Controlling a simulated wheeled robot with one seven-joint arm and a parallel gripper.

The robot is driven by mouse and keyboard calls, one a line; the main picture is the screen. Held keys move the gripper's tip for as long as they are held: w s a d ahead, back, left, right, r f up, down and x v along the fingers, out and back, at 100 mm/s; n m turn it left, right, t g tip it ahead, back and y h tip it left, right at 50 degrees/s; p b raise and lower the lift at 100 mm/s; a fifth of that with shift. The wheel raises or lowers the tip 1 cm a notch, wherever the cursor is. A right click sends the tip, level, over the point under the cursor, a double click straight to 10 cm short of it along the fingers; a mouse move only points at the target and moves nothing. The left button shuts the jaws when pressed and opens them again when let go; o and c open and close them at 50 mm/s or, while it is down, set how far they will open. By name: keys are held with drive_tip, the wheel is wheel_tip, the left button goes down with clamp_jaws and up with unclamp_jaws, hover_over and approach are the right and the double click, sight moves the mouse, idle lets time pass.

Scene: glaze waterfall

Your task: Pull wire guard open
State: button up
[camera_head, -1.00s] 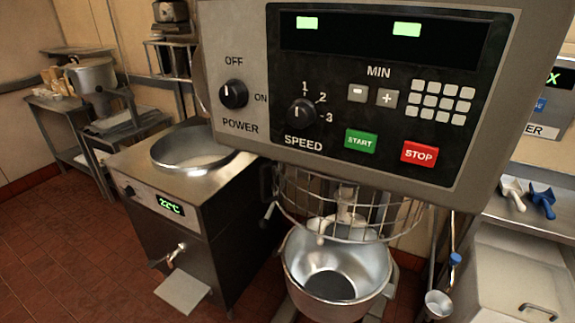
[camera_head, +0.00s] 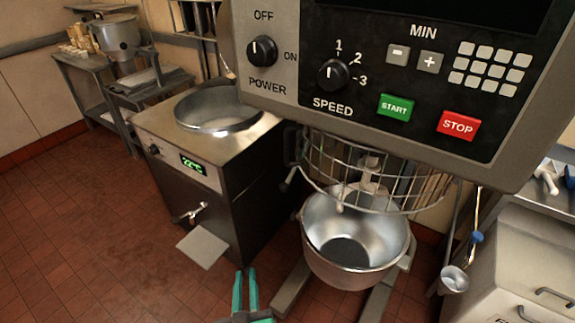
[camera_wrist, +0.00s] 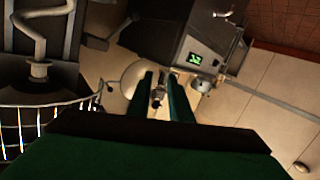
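The wire guard (camera_head: 372,203) is a curved cage of thin metal bars under the mixer's control head, above the mixing bowl (camera_head: 325,265). In the wrist view the guard (camera_wrist: 45,106) shows at the left, with its end near a dark bracket. My gripper (camera_head: 245,274) enters at the bottom of the head view, left of the bowl and lower in the picture than the guard. Its two green fingers are apart with nothing between them, as the wrist view (camera_wrist: 157,76) also shows. The gripper does not touch the guard.
The mixer's control panel (camera_head: 385,75) fills the upper right. A steel heated tank (camera_head: 165,140) with a tap and a protruding plate (camera_head: 202,247) stands to the left. A steel counter unit (camera_head: 525,245) is at the right. The tiled floor (camera_head: 90,240) at left is clear.

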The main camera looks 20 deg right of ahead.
drive_tip(key=w+d+r+m+h, duration=0.2)
drive_tip(key=w+d+r, duration=0.15)
drive_tip(key=r, duration=0.35)
drive_tip(key=w+d+r+m+h, duration=0.1)
drive_tip(key=w+d+r+h, duration=0.1)
drive_tip(key=w+r, duration=0.35)
drive_tip(key=m+g+h, duration=0.2)
drive_tip(key=m+h, duration=0.2)
drive_tip(key=m, duration=0.1)
approach(286, 145)
drive_tip(key=x, duration=1)
drive_tip(key=shift+w+d, duration=0.2)
drive_tip(key=shift+w, duration=0.1)
drive_tip(key=shift+c, duration=0.4)
clamp_jaws()
